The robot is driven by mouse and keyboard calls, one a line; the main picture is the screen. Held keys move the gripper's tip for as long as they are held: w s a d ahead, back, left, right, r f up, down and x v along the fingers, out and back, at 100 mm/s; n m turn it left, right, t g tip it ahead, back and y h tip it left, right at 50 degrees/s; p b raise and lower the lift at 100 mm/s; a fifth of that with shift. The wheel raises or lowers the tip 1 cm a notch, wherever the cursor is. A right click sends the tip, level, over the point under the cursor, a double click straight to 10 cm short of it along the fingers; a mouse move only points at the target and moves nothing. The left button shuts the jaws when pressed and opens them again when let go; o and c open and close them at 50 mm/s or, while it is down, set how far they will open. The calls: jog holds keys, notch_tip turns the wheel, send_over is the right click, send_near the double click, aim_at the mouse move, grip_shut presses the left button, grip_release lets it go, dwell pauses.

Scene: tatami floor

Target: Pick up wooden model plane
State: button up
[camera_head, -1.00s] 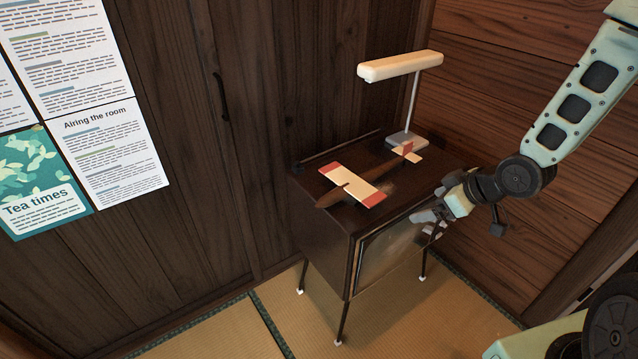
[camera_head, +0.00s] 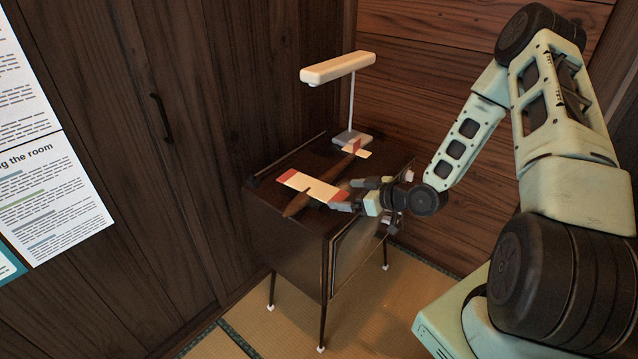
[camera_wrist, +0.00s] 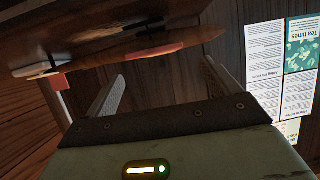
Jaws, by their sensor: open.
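The wooden model plane (camera_head: 311,187) lies on top of a dark cabinet-like television set (camera_head: 283,227). It has a brown body and a pale wing with red tips. In the wrist view the plane's brown body (camera_wrist: 150,52) stretches across the top, beyond the fingertips. One finger hides part of the right wing end. I cannot tell whether the fingers touch the plane.
A lamp with a long cream shade (camera_head: 338,68) stands at the back of the set's top, close to the plane's tail. A dark wooden wall (camera_head: 200,100) rises behind. Paper notices (camera_head: 45,200) hang at left. Tatami floor (camera_head: 270,335) lies below.

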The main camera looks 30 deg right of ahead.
aim_at(324, 191)
jog(key=p+x, duration=0.1)
jog(key=x, duration=0.7)
jog(key=shift+w+d, duration=0.1)
jog(key=shift+w, duration=0.1)
jog(key=c, duration=1.1)
